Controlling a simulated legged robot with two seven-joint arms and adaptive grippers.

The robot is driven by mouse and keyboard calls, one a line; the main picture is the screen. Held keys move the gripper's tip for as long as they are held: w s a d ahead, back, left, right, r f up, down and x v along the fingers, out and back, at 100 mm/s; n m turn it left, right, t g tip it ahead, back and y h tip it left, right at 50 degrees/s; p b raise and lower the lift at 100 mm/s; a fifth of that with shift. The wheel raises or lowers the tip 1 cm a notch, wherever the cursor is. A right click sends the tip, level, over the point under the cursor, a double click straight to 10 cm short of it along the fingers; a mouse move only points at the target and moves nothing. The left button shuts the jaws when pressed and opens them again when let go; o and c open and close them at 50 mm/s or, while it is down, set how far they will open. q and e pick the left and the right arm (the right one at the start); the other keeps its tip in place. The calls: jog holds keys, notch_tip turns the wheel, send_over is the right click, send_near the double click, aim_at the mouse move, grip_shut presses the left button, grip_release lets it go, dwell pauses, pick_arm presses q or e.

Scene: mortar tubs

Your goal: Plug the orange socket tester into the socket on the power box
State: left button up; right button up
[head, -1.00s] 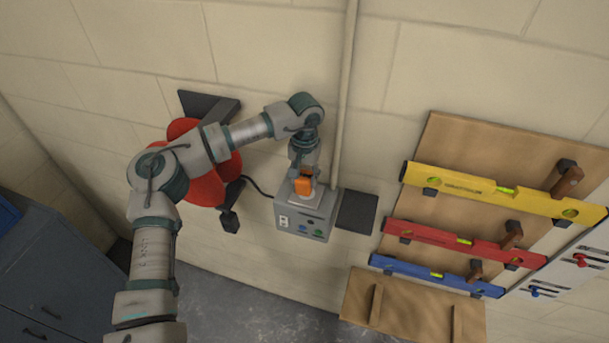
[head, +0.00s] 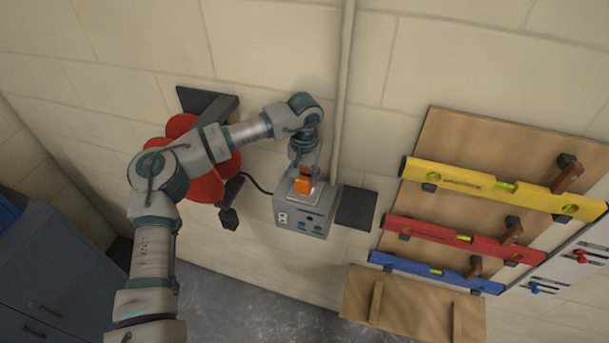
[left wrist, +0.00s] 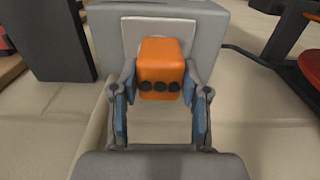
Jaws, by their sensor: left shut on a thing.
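The orange socket tester (head: 303,185) is at the top face of the grey power box (head: 300,216), over a pale socket plate (head: 296,198). My left gripper (head: 304,173) is shut on the tester from above. In the left wrist view the tester (left wrist: 162,66) sits between the two fingers of my left gripper (left wrist: 160,88), with several dark dots on its near face. The pale plate (left wrist: 158,26) shows behind it. Whether its pins are fully in the socket is hidden. My right gripper is not in view.
A red cable reel (head: 205,186) hangs on the wall left of the box. A dark plate (head: 356,210) is just right of the box, and a vertical pipe (head: 342,90) runs above. Yellow (head: 500,188), red (head: 460,239) and blue levels (head: 435,275) hang on the right.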

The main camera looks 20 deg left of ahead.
pick_arm(q)
jog(key=shift+f, duration=0.4)
jog(key=shift+s+f, duration=0.15)
jog(key=shift+f, duration=0.05)
grip_shut()
jog(key=o, duration=0.9)
grip_release()
jog(key=o, duration=0.4)
jog(key=shift+f, duration=0.1)
jog(key=shift+c, duration=0.2)
jog(key=shift+o, duration=0.5)
jog(key=shift+w, duration=0.2)
jog(key=shift+r, duration=0.2)
